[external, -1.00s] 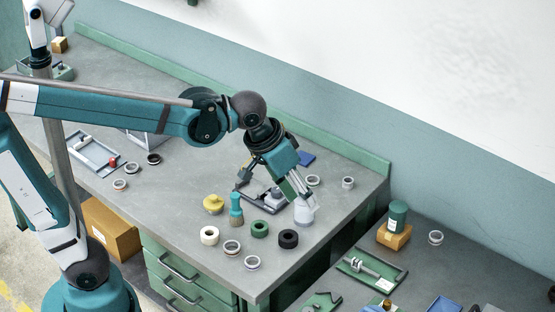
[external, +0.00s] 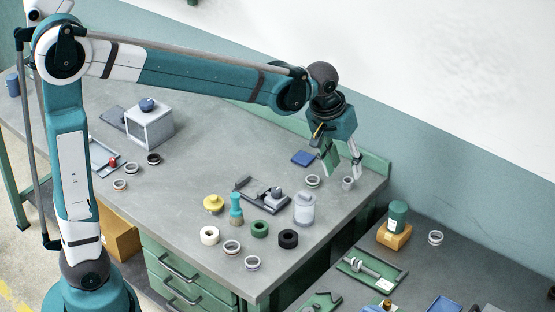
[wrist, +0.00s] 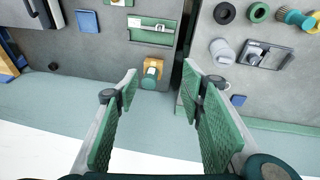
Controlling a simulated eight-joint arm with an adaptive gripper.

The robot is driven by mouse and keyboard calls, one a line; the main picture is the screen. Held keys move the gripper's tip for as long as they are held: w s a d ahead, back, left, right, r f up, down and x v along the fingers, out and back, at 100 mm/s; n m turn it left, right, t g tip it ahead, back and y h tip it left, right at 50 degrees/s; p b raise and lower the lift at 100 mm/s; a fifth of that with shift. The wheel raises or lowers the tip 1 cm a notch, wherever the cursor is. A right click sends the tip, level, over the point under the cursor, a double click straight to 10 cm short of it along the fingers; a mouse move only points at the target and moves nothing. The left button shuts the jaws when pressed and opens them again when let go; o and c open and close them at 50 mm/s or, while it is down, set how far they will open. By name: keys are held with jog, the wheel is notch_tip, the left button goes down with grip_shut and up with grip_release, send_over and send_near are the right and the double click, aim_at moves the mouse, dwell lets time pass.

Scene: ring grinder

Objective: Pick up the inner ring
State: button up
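Several small rings lie on the grey bench; I cannot tell for sure which is the inner ring. In the wrist view my gripper (wrist: 161,85) shows two green-padded fingers wide open. The right finger hides part of the bench there, so the rings beneath it are hard to make out.
A white bottle (external: 304,208), a dark tray (external: 262,192) and a blue pad (external: 303,158) are nearby. Black (external: 288,239) and green (external: 259,229) rings lie in front. A green-capped bottle on an orange block (external: 394,237) stands on the right bench, across a gap.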

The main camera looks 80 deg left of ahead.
jog(key=w+a+f+n+g, duration=0.1)
jog(key=w+a+f, duration=0.15)
jog(key=a, duration=0.25)
jog(key=w+a+f+n, duration=0.2)
jog(key=a+f, duration=0.2)
jog(key=a, duration=0.2)
jog(key=w+a+f+n+g, duration=0.1)
jog(key=w+a+f, duration=0.2)
jog(key=a+f, duration=0.15)
jog(key=n+g+h, duration=0.1)
jog(key=n, duration=0.3)
send_over(348, 180)
jog(key=f, duration=1.1)
jog(key=shift+s+d+f, duration=0.1)
jog(key=shift+d+f, duration=0.1)
jog(key=shift+f, duration=0.15)
jog(key=shift+a+f, duration=0.25)
jog(key=shift+f, duration=1.3)
jog(key=shift+f, duration=2.6)
